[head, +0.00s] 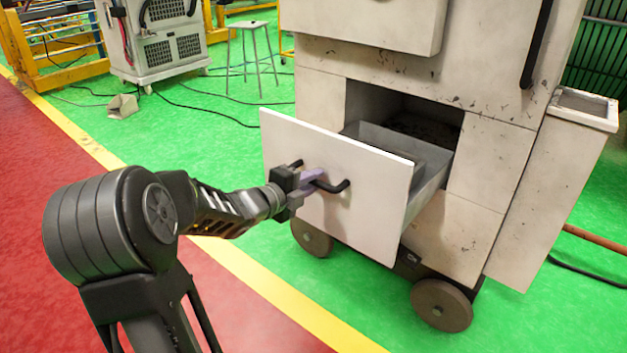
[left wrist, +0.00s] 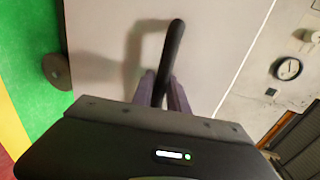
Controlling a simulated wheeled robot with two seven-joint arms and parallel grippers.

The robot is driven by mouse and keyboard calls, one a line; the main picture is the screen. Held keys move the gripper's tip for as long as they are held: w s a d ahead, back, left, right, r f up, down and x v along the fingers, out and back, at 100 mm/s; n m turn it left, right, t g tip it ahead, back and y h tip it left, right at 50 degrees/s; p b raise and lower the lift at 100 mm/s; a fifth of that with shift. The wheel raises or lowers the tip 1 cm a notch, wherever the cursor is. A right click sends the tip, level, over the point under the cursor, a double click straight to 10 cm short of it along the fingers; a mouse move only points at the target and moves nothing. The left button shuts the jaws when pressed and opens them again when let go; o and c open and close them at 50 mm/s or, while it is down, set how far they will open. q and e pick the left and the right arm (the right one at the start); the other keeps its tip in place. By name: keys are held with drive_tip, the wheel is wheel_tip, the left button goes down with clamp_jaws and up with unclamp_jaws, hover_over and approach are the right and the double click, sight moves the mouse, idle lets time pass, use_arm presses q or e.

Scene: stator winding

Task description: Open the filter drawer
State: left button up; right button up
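The filter drawer (head: 345,190) has a white front panel and stands pulled out of the grey-white machine, with its metal tray (head: 392,146) showing behind the panel. A black bar handle (head: 338,186) is on the drawer front; it also shows in the left wrist view (left wrist: 174,50). My left gripper (head: 312,180) is at the handle, its purple fingers on either side of the bar. In the left wrist view the fingers (left wrist: 163,92) look closed around the bar, though the wrist housing hides part of the contact. My right gripper is in neither view.
The machine (head: 480,110) stands on wheels (head: 441,305) on a green floor. A side box (head: 556,180) is at its right. A stool (head: 252,55) and a grey cabinet (head: 160,45) stand behind. Cables lie on the floor.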

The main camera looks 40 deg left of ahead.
use_arm(q)
drive_tip(key=o, duration=0.4)
drive_tip(key=shift+c, duration=0.2)
drive_tip(key=shift+s, duration=0.1)
drive_tip(key=p+v, duration=0.1)
drive_tip(key=v, duration=0.6)
drive_tip(key=shift+s, duration=0.3)
